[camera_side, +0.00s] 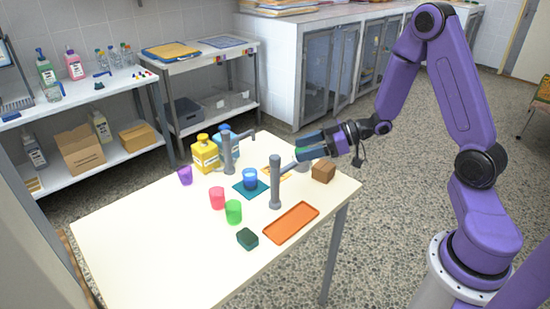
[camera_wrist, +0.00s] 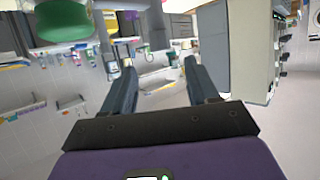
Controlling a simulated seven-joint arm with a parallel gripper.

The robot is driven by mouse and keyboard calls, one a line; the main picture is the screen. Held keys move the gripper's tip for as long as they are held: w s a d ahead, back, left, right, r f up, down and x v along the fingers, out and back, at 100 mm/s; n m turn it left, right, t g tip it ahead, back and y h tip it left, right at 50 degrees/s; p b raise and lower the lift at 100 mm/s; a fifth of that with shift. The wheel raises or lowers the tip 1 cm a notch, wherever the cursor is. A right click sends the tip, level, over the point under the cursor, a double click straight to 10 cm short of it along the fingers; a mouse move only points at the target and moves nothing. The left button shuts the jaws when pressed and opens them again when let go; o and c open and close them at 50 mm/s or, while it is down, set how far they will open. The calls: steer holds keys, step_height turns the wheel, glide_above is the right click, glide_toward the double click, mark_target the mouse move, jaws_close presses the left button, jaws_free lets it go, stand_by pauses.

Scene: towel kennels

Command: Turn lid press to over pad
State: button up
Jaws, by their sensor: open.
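Two grey posts stand on the table. The left post (camera_side: 228,158) has a short arm reaching right from near its top; the right post (camera_side: 275,185) stands upright nearer the front. I cannot tell for certain which belongs to the lid press. A teal square pad (camera_side: 239,188) lies between them with a blue cup (camera_side: 250,180) on it. My gripper (camera_side: 298,146) is open, raised above the table's back right, to the right of the pad. A grey part shows beside its fingers; contact cannot be told. In the wrist view my fingers (camera_wrist: 158,80) are spread with nothing clearly between them.
An orange tray (camera_side: 291,223), a brown block (camera_side: 323,172) and a dark green sponge (camera_side: 247,238) lie on the table. Yellow (camera_side: 205,155) and blue bottles stand behind. The front left is clear.

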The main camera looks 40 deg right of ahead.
mark_target(278, 157)
steer(key=x, duration=0.9)
jaws_close()
